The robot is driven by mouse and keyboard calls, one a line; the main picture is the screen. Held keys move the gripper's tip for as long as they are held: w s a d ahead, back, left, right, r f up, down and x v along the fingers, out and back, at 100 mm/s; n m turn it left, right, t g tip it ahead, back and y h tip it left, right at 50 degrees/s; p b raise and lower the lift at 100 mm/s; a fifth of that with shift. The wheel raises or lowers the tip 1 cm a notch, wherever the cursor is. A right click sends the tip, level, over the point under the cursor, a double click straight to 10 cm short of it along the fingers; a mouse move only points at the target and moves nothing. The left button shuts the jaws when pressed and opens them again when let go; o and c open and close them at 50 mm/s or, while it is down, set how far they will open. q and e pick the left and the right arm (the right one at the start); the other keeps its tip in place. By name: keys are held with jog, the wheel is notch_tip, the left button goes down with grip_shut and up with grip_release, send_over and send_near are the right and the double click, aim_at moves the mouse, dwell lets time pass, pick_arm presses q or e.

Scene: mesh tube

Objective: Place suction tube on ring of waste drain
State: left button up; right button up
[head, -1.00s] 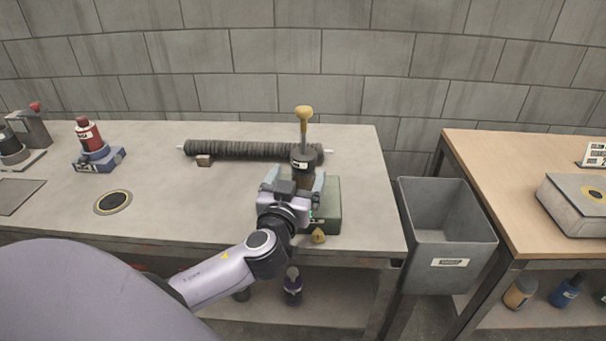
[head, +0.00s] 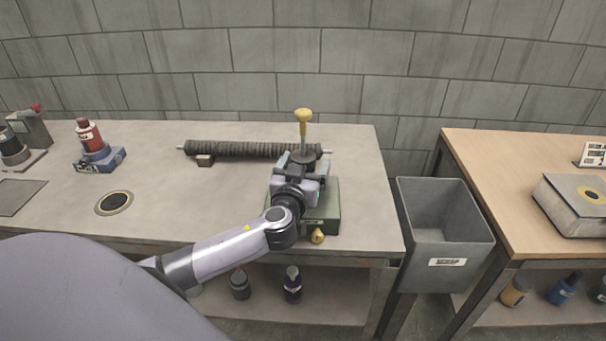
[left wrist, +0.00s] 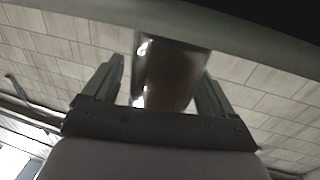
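A dark upright tube-like tool with a yellow handle (head: 303,117) stands on a green block (head: 331,212) near the bench's right end; I take it for the suction tube. My left gripper (head: 304,163) is at its dark lower body, fingers pointing away from me. In the left wrist view a dark, shiny cylinder (left wrist: 168,75) stands between the two fingers (left wrist: 160,85), with a gap showing at the left finger. The gripper hides much of the tool's lower part. A round drain with a yellow ring (head: 114,202) is set in the bench, far left of the gripper. My right gripper is not in view.
A ribbed dark roll (head: 245,149) lies behind the block. A red bottle on a blue base (head: 92,150) stands at the left. A grey bin (head: 447,228) sits between the benches. The bench between drain and block is clear.

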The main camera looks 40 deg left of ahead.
pick_arm(q)
jog(key=c, duration=1.1)
jog(key=shift+r, duration=0.15)
notch_tip(320, 180, up, 20)
jog(key=shift+f+p, duration=0.1)
jog(key=shift+p, duration=0.85)
jog(key=s+d+f+m+h, duration=0.1)
jog(key=s+d+f+h, duration=0.1)
jog(key=s+d+f, duration=0.2)
jog(key=s+d+f+m+h, duration=0.1)
jog(key=s+d+f+h, duration=0.1)
jog(key=s+d+f, duration=0.3)
jog(key=s+d+f+m+t+h, duration=0.1)
jog(key=s+d+f, duration=0.3)
jog(key=f, duration=0.4)
jog(key=shift+s+d+f+m+h, duration=0.15)
jog(key=shift+s+d+m+h, duration=0.1)
jog(key=shift+s+m+h, duration=0.45)
